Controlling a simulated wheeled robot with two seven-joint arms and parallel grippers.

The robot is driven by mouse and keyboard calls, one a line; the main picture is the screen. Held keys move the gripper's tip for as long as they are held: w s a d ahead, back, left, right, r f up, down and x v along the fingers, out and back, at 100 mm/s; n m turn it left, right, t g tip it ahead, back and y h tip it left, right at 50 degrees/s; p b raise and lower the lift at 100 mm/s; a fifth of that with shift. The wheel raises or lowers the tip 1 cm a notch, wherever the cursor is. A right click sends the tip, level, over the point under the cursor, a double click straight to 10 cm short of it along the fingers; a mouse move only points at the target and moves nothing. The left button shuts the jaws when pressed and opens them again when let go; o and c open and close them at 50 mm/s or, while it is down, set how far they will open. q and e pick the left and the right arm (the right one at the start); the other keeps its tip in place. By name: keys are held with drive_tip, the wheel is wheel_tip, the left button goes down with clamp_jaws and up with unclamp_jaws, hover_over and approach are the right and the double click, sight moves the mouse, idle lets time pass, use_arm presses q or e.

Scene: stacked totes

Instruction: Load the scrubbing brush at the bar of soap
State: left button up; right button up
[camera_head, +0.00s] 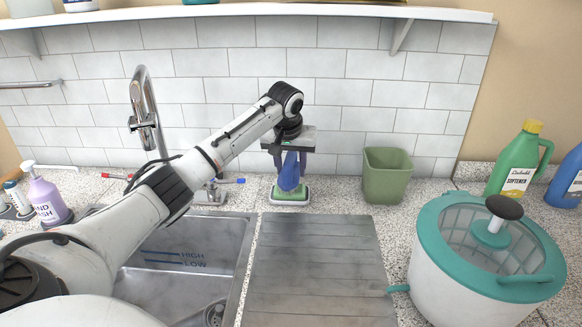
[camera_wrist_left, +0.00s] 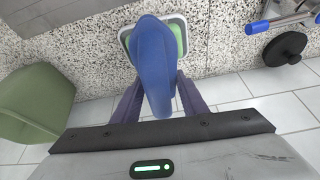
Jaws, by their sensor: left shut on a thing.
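My left gripper (camera_head: 290,160) points down near the tiled back wall and is shut on the blue scrubbing brush (camera_head: 289,176). In the left wrist view the brush (camera_wrist_left: 152,62) sits between the gripper's two fingers (camera_wrist_left: 160,98). The green bar of soap (camera_head: 291,197) lies in a pale dish (camera_head: 291,203) on the counter, directly under the brush; the soap also shows in the wrist view (camera_wrist_left: 178,36). The brush covers much of the soap. The bristles are hidden, and I cannot tell whether they touch the soap. My right gripper is not in view.
A green bin (camera_head: 386,176) stands right of the dish. A grey board (camera_head: 314,270) lies in front, beside the steel sink (camera_head: 228,250) and its faucet (camera_head: 144,115). A teal-lidded spinner (camera_head: 485,285) and softener bottle (camera_head: 517,165) stand at right. A shelf (camera_head: 250,11) hangs above.

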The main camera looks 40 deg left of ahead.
sight(291, 153)
use_arm(q)
drive_tip(key=shift+f, duration=0.55)
idle(0.9)
drive_tip(key=shift+r, duration=3.55)
